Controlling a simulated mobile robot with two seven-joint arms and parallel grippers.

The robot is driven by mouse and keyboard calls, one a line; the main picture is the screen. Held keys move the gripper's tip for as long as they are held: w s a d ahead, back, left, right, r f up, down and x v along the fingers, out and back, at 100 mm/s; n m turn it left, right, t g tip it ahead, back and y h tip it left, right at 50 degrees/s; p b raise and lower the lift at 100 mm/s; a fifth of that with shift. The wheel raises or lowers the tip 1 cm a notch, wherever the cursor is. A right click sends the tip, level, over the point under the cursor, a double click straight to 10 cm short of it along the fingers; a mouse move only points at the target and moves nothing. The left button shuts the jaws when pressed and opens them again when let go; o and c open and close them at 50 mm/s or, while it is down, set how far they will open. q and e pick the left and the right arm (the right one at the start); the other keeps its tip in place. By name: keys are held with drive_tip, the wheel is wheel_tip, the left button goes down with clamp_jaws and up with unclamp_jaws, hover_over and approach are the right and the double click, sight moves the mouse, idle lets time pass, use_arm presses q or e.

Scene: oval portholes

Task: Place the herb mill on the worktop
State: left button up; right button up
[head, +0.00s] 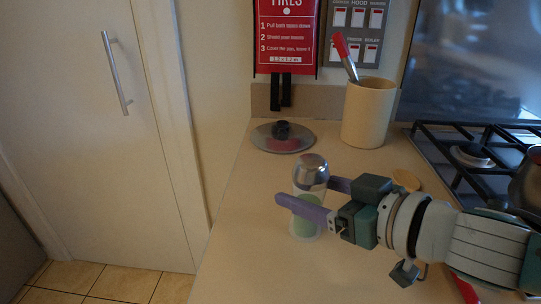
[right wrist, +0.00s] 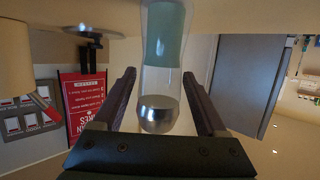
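The herb mill (head: 309,173) is a clear cylinder with a green lower part and a shiny silver cap. It stands upright on the pale worktop (head: 245,245), near its left edge. My right gripper (head: 306,191) reaches in from the right, with one purple finger on each side of the mill. In the right wrist view the mill (right wrist: 161,60) appears upside down between the two fingers, with narrow gaps beside it. The right gripper is open. One finger hides part of the mill in the head view. My left gripper is not in view.
A glass lid with a black knob (head: 282,130) lies behind the mill. A beige crock (head: 368,112) with a red-handled utensil stands farther back. A round wooden piece (head: 407,180) lies behind my right arm. A gas hob (head: 470,155) and a pot (head: 527,185) are at right.

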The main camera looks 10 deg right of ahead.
drive_tip(key=shift+o, duration=0.8)
drive_tip(key=shift+r, duration=0.35)
drive_tip(key=s+d+m+g+h, duration=0.1)
drive_tip(key=s+d+h, duration=0.1)
drive_tip(key=s, duration=0.3)
drive_tip(key=s+d+m+g+h+p, duration=0.1)
drive_tip(key=s+d+h, duration=0.1)
drive_tip(key=s, duration=0.3)
drive_tip(key=s+d+m+g+h, duration=0.1)
drive_tip(key=s+d+m+h, duration=0.1)
drive_tip(key=s, duration=0.3)
drive_tip(key=shift+s+d+g+h+p, duration=0.3)
drive_tip(key=shift+d+g+h, duration=0.05)
drive_tip(key=shift+g+h, duration=0.05)
drive_tip(key=s+a+g, duration=0.1)
drive_tip(key=s+g, duration=0.4)
drive_tip(key=s, duration=0.5)
drive_tip(key=shift+s+a+f, duration=0.2)
drive_tip(key=shift+f, duration=0.25)
